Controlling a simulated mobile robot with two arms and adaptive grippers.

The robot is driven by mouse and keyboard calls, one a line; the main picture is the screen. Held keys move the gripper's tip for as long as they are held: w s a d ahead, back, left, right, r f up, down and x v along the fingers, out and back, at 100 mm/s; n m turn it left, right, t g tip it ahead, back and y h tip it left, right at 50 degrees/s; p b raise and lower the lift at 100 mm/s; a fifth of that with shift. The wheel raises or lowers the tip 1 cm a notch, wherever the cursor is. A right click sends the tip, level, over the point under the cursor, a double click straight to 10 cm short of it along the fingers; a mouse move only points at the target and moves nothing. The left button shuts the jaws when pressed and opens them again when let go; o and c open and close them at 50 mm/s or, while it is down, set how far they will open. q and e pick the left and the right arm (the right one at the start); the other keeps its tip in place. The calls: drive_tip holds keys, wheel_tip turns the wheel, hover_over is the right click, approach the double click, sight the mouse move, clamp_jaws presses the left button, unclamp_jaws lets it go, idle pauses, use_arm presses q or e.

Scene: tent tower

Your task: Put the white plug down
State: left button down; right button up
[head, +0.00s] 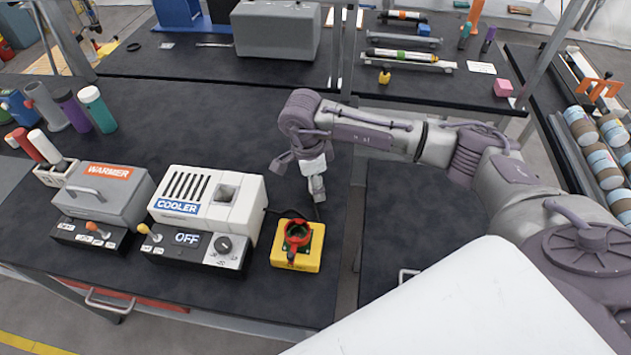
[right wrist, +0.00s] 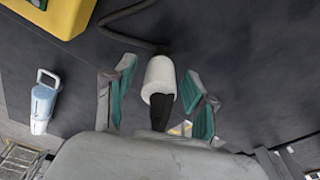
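The white plug (head: 317,187) is at the tip of my right gripper (head: 303,168), over the dark bench top near its right edge. In the right wrist view the plug (right wrist: 160,76) is a white cylinder with a black part on its near side. It sits between the two green-padded fingers of my right gripper (right wrist: 160,100), with a visible gap on each side. The fingers are open. I cannot tell whether the plug touches the bench. My left gripper is not in view.
A yellow box with a red switch (head: 297,246) stands just in front of the plug. The cooler (head: 235,205) and warmer (head: 104,190) are to the left. A dark cable (right wrist: 125,30) runs on the bench by the plug. The bench behind is clear.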

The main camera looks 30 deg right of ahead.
drive_tip(key=shift+r, duration=0.2)
drive_tip(key=shift+w+r, duration=0.1)
drive_tip(key=shift+r, duration=0.15)
wheel_tip(320, 180, up, 11)
drive_tip(key=a+b, duration=0.1)
drive_tip(key=b, duration=0.2)
drive_tip(key=shift+a+r, duration=0.2)
drive_tip(key=shift+a, duration=0.05)
drive_tip(key=shift+w, duration=0.1)
